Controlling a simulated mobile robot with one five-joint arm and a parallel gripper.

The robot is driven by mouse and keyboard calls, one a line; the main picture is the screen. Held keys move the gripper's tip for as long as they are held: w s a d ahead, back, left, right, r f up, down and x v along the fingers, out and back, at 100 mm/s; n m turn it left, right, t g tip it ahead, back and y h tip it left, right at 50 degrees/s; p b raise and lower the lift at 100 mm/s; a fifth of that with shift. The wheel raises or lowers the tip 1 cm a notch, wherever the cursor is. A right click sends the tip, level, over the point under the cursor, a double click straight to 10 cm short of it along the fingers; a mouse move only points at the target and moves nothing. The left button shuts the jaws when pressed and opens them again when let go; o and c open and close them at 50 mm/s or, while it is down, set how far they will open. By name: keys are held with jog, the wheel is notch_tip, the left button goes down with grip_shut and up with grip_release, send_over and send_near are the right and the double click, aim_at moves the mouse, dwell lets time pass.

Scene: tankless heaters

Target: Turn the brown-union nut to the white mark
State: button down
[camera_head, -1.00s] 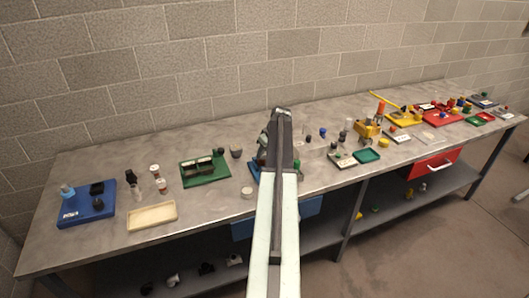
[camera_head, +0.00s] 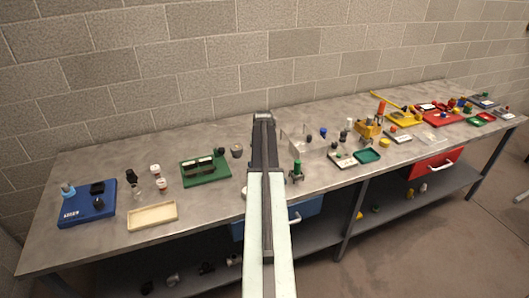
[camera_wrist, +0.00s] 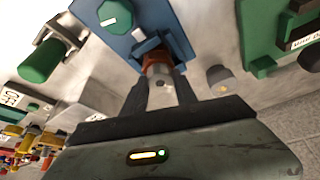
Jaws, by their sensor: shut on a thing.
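In the wrist view, the brown-union nut (camera_wrist: 157,59) stands at the edge of a blue plate (camera_wrist: 175,18). My gripper (camera_wrist: 161,82) has its two dark fingers on either side of a grey metal piece with the brown part at its far end, and is shut on it. The fingers hide part of the nut. A teal dial (camera_wrist: 115,16) with a pale line sits on the same plate. I cannot make out a white mark beside the nut. In the head view, my arm covers the nut and most of the blue unit.
A green-capped fitting (camera_wrist: 41,60) stands left of the plate in the wrist view. A grey cup (camera_wrist: 220,79) and a green tray (camera_wrist: 266,35) are to the right. In the head view, a cream tray (camera_head: 152,216) lies at the front left of the bench.

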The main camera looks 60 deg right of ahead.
jog(key=m+g, duration=0.1)
jog(key=m, duration=0.2)
jog(key=m+g, duration=0.1)
jog(key=m, duration=0.2)
jog(key=shift+w+m+g+h, duration=0.1)
jog(key=shift+m+g+h, duration=0.3)
dwell(0.4)
jog(key=c, duration=1)
grip_release()
jog(key=shift+o, duration=0.2)
jog(key=p+v, duration=0.7)
jog(key=shift+a+r, duration=0.2)
jog(key=shift+r, duration=0.2)
